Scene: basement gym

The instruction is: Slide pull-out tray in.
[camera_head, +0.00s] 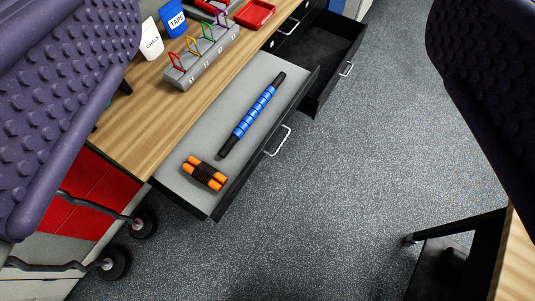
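The pull-out tray (205,143) sticks out from under the wooden tabletop (150,120). It has a grey bed, a black front and a silver handle (278,141). A blue roller stick (253,113) with black ends lies along it. A black-wrapped bundle with orange handles (204,174) lies at its near end. My gripper (280,150) is open, with its two purple studded fingers at the left and right edges of the view. Nothing is between the fingers up close, and the tray shows in the gap, apart from them.
A black drawer (325,68) stands open beyond the tray. On the tabletop are a grey rack with coloured clips (205,65), a red bin (254,13), a blue tape pouch (173,19) and a white chalk pouch (151,40).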

